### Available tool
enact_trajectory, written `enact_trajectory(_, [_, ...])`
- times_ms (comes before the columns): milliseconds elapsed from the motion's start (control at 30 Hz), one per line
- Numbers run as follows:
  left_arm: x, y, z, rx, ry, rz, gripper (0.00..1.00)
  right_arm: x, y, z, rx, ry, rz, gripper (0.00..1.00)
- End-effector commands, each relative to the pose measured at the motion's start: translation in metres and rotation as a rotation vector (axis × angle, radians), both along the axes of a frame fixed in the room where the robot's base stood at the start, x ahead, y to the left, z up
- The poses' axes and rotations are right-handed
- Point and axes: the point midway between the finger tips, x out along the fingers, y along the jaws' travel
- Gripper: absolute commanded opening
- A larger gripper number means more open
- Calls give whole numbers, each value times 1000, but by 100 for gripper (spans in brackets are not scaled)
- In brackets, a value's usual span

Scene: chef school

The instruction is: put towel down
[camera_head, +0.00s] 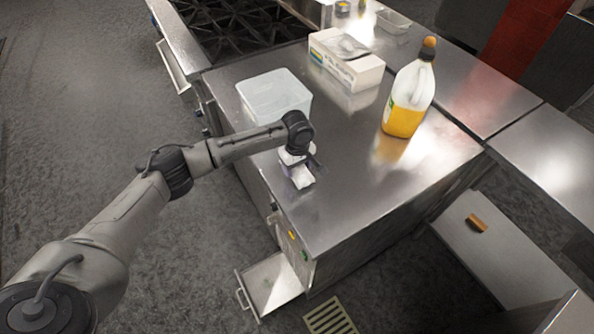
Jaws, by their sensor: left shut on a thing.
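A small white towel (301,177) is at the left part of the steel counter (345,205), near its left edge. My left gripper (300,165) is directly above the towel and shut on it, with the fingers partly hidden by the wrist. White cloth shows on both sides of the dark gripper. The towel is at or just above the counter top; I cannot tell if it touches. My right gripper is not in view.
A clear plastic container (274,95) stands just behind the gripper. A tissue box (346,60) and a jug of yellow liquid (408,98) stand farther back and right. A black stove grate (225,28) is at the back left. The counter's front area is clear.

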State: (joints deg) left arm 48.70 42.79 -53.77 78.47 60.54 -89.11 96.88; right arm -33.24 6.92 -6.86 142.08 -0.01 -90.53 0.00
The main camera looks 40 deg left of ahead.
Motion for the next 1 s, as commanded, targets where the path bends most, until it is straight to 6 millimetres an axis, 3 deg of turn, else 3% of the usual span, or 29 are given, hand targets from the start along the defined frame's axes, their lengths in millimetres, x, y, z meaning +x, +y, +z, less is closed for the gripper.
enact_trajectory(167, [0,0,-22,1,2,0,31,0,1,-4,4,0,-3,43])
enact_trajectory(567, [0,0,-25,0,1,1,31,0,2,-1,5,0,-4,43])
enact_trajectory(600, [0,0,-26,0,0,1,64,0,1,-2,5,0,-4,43])
enact_trajectory(833, [0,0,-26,1,0,1,86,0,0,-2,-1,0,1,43])
enact_trajectory(1000, [0,0,-26,1,0,1,87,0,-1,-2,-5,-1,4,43])
